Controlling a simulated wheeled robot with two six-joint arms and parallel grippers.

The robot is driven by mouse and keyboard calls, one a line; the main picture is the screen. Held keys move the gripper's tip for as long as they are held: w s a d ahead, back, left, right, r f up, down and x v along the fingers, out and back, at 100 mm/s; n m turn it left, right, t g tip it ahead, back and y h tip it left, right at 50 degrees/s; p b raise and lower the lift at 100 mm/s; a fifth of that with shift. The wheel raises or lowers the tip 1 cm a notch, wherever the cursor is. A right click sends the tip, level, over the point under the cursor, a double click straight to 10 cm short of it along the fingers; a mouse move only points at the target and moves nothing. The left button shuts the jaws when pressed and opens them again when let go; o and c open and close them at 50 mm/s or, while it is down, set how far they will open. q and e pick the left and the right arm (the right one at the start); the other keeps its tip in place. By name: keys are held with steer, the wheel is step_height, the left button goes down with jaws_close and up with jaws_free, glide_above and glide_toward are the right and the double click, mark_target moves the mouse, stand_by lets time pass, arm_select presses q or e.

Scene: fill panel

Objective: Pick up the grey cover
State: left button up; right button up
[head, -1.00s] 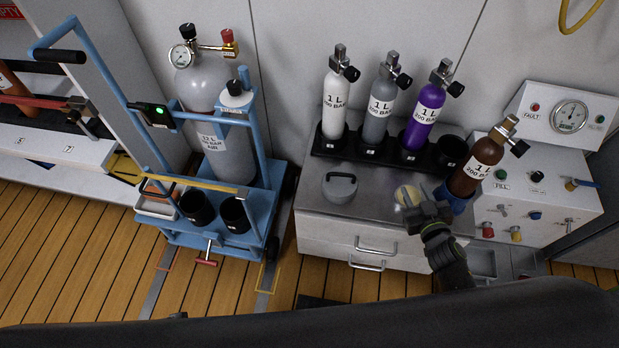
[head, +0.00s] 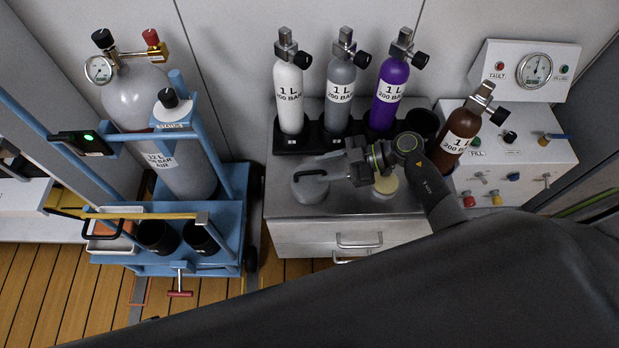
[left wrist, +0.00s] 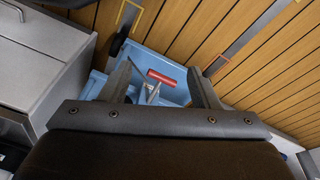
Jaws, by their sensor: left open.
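The grey cover (head: 308,191), a round lid with a dark arched handle, lies on the metal worktop at its left front. My right gripper (head: 325,168) is just above and to the right of it, its fingers pointing left towards the handle. The fingers look parted, and I see nothing held between them. Whether they touch the handle I cannot tell. My left gripper (left wrist: 160,72) shows in the left wrist view, open and empty above the blue trolley. The cover is not seen in that view.
White, grey and purple bottles (head: 340,90) stand in a black rack behind the cover. A pale disc (head: 386,186) lies under my right arm. A brown bottle (head: 460,138) leans by the fill panel (head: 520,150). The blue trolley (head: 225,225) stands left of the worktop.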

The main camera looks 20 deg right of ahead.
mark_target(314, 172)
steer(key=x, duration=0.2)
steer(key=b+x, duration=0.1)
steer(key=x, duration=0.2)
steer(key=shift+w+f, duration=0.1)
steer(key=shift+f, duration=0.25)
arm_select(q)
steer(key=shift+w+d+r+t, duration=0.15)
steer(key=shift+w+r, duration=0.05)
steer(key=shift+r, duration=0.25)
steer(key=shift+w+d+r+t, duration=0.1)
steer(key=shift+w+r+t, duration=0.1)
steer(key=shift+r, duration=0.2)
arm_select(e)
steer(key=shift+c, duration=0.5)
jaws_close()
